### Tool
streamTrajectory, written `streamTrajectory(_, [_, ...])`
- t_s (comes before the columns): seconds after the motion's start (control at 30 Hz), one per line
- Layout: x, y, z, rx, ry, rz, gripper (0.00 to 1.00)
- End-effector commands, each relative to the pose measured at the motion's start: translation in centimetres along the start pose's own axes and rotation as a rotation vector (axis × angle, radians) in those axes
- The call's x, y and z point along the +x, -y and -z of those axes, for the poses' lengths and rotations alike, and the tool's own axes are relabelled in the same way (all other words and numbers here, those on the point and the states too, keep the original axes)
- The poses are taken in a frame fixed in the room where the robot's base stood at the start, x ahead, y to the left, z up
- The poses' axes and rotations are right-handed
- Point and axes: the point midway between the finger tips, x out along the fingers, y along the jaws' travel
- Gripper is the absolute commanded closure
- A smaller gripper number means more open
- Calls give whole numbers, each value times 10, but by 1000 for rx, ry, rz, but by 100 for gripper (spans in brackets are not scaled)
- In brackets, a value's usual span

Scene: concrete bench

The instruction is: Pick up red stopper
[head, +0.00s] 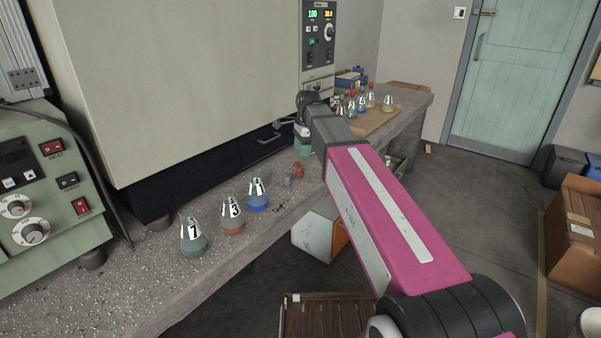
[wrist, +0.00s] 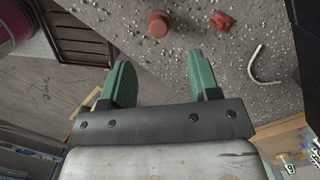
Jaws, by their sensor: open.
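A round, dull red stopper (wrist: 158,24) lies on the speckled bench in the wrist view, ahead of the gap between my fingers. A second red piece (wrist: 222,21), irregular in shape, lies to its right. In the head view small reddish things (head: 298,170) lie on the bench right of the flasks, and I cannot tell which is which. My gripper (wrist: 160,74) is open, its green fingers apart with nothing between them. In the head view the gripper (head: 303,145) hangs near the bench's front edge, beyond the small red things and partly hidden by my arm.
Flasks marked 7 (head: 194,238), 3 (head: 232,216) and another (head: 257,196) stand on the near bench. A large cabinet (head: 200,90) stands behind. More flasks (head: 365,102) stand at the far end. A bent metal piece (wrist: 262,66) lies right of my fingers.

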Motion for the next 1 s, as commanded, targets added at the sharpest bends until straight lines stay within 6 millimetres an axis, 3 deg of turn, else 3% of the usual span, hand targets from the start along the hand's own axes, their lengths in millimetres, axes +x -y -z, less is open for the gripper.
streamTrajectory(0.13, [22,-1,0,-1,0,-2,44])
streamTrajectory(0.43, [41,-1,0,-2,0,-1,44])
streamTrajectory(0.7, [76,-1,1,-2,0,-1,44])
streamTrajectory(1.0, [83,-1,1,-2,0,1,44])
